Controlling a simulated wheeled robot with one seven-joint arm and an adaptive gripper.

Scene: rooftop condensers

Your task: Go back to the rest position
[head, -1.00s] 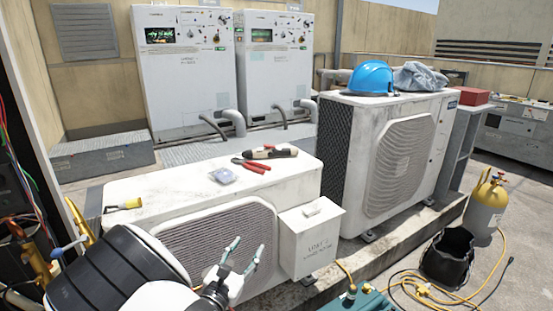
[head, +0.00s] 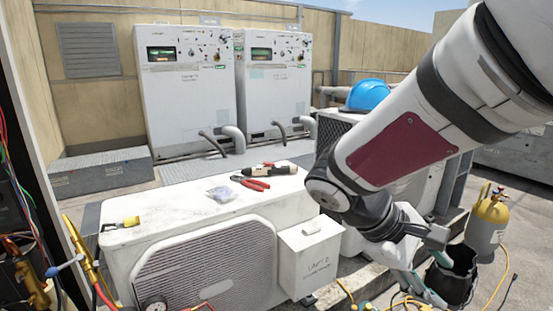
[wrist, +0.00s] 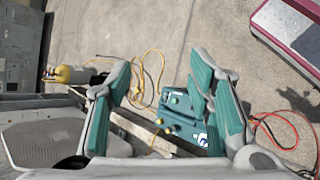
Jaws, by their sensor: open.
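My gripper (head: 418,283) hangs at the lower right in the head view, below my raised arm, in front of the black bucket. In the wrist view my gripper (wrist: 165,95) shows its two teal-padded fingers spread apart with nothing between them. Beyond the fingers are the concrete ground and a teal machine (wrist: 178,112). My arm hides much of the right condenser in the head view.
The near condenser (head: 160,222) carries red pliers (head: 256,184), a clear bag (head: 222,194) and a yellow-ended tool (head: 122,223). A blue helmet (head: 368,94) sits behind my arm. A yellow cylinder (head: 487,217) and black bucket (head: 458,280) stand right. Hoses cross the ground.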

